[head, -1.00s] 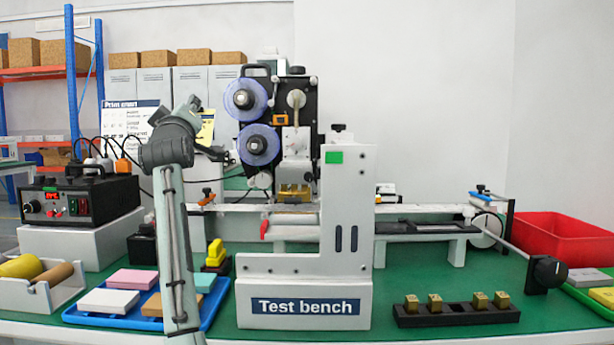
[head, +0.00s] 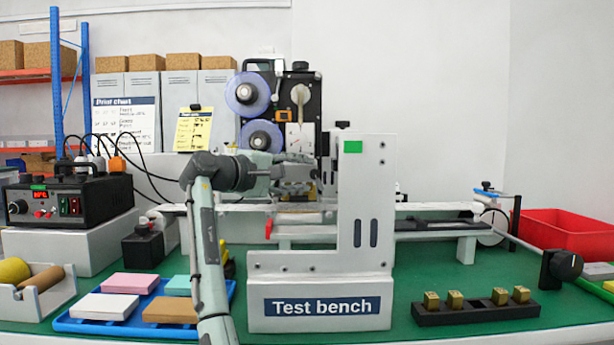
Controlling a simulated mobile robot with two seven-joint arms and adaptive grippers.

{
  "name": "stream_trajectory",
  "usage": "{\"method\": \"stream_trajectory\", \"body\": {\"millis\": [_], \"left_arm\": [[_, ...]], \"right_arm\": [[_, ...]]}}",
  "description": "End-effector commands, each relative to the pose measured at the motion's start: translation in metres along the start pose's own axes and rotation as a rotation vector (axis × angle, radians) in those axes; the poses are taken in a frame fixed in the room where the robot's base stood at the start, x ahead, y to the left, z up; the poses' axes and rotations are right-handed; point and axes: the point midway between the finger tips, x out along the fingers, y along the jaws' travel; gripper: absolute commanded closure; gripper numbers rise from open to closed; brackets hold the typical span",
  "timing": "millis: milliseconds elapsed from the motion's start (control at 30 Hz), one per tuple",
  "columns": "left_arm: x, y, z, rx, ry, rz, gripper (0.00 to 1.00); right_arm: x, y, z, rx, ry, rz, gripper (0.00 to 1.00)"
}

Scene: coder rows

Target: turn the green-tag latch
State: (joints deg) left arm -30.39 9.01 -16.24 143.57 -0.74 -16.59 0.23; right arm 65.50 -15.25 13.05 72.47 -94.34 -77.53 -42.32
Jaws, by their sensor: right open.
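A green tag (head: 353,146) is on the upper front of the white upright plate of the test bench (head: 320,290). I cannot tell which part is its latch. A black knob (head: 342,124) sits on top of the plate, and a pale lever (head: 299,95) is on the black coder (head: 308,85) behind it. My right gripper (head: 308,174) points right, in front of the coder's lower part and just left of the plate. It is open, with nothing seen between its fingers. Its tips are small and hard to make out. My left gripper is not in view.
A red lever (head: 268,228) sits below my gripper. A black rack (head: 475,312) with brass blocks and a red bin (head: 555,236) are at the right.

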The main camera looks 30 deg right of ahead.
Motion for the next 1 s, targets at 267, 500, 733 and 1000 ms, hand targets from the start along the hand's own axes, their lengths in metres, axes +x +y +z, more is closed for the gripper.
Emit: {"method": "stream_trajectory", "body": {"millis": [267, 500, 733, 1000], "left_arm": [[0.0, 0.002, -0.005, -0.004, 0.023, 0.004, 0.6], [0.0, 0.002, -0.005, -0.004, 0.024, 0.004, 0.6], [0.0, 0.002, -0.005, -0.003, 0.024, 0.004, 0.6], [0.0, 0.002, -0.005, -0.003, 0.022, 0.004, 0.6]], "right_arm": [[0.023, 0.001, 0.0, 0.001, 0.001, 0.002, 0.59], [0.024, 0.001, 0.0, 0.001, 0.002, 0.001, 0.59], [0.024, 0.001, 0.0, 0.001, 0.002, 0.001, 0.88], [0.024, 0.001, 0.0, 0.002, 0.002, 0.0, 1.0]]}}
